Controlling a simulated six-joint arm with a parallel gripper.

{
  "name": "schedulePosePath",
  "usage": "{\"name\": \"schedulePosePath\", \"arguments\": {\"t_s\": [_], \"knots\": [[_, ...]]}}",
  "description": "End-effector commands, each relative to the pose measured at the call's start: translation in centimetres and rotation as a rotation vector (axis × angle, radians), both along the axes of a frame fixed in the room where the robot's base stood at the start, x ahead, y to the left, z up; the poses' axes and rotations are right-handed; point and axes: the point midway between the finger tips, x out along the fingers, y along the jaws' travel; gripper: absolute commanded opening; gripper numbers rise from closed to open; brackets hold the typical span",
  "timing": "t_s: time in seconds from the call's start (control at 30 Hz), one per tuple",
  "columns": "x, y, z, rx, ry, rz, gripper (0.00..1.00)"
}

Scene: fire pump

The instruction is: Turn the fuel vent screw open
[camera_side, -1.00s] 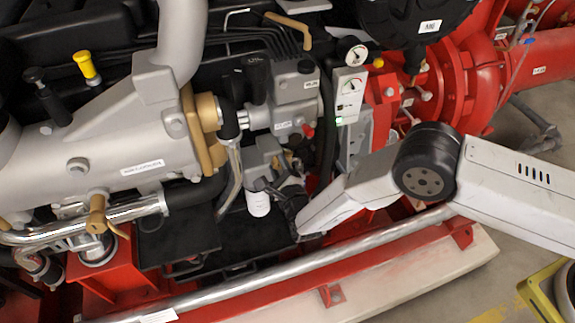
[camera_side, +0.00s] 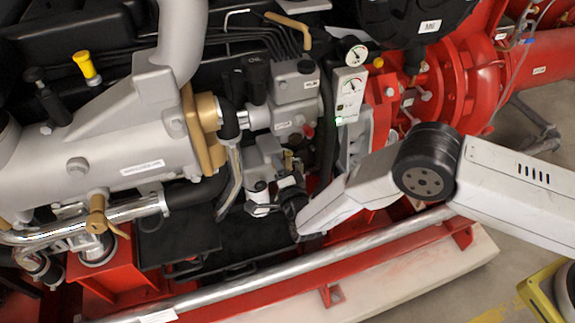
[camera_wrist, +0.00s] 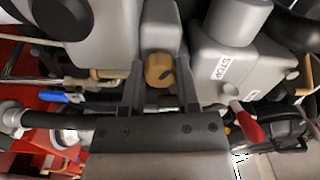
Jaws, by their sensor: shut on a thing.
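Grey housing lies above the screw in that view. In the side view my gripper (camera_side: 262,209) is low in front of the grey pump block, with my arm reaching in from the right. The screw cannot be made out in the side view.
A grey block with a STOP label (camera_wrist: 222,67) and a red lever (camera_wrist: 246,122) are close on the right in the wrist view. A blue-handled part (camera_wrist: 62,97) is at left. A silver rail (camera_side: 290,262) runs below my arm in the side view.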

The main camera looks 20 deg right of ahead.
Motion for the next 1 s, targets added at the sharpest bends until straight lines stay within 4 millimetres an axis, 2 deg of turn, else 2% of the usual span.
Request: {"name": "schedulePosePath", "arguments": {"t_s": [1.0], "knots": [[-0.08, 0.03, -0.09, -0.942, 0.000, 0.002, 0.00]]}}
